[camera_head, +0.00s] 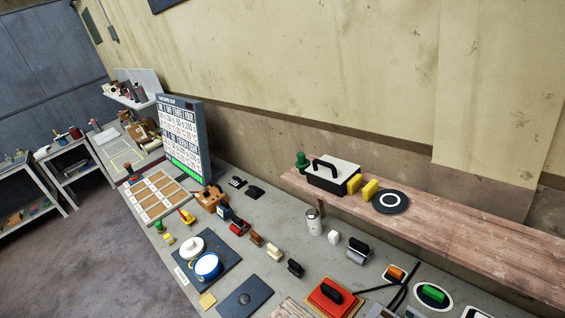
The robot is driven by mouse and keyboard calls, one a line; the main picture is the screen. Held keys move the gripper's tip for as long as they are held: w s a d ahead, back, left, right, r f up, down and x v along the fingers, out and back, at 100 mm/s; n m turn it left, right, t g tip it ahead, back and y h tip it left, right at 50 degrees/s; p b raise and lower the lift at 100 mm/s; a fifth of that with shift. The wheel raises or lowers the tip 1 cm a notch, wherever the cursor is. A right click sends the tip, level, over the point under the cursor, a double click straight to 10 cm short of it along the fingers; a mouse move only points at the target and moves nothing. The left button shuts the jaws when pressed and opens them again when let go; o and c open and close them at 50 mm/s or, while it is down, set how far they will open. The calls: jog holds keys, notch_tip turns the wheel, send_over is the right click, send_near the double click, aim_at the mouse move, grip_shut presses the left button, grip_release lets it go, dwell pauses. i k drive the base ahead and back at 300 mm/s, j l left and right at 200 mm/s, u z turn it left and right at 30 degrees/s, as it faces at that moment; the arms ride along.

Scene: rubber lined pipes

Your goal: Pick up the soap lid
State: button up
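A white round lid-like piece (193,247) with a raised middle lies on a dark blue-grey mat on the workbench, lower left of centre. I take it as the soap lid, though its label is too small to read. A blue round container (208,267) with a white top sits right beside it, nearer to me; I cannot tell whether the two touch. My gripper does not show in this view.
The dark mat (222,246) lies on the grey workbench. A slotted wooden tray (158,194) is behind it, and a dark plate (246,298) is in front. Several small blocks stand to the right. A wooden shelf (450,225) runs above the bench's right side.

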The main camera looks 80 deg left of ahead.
aim_at(192, 248)
jog(key=u, duration=2.85)
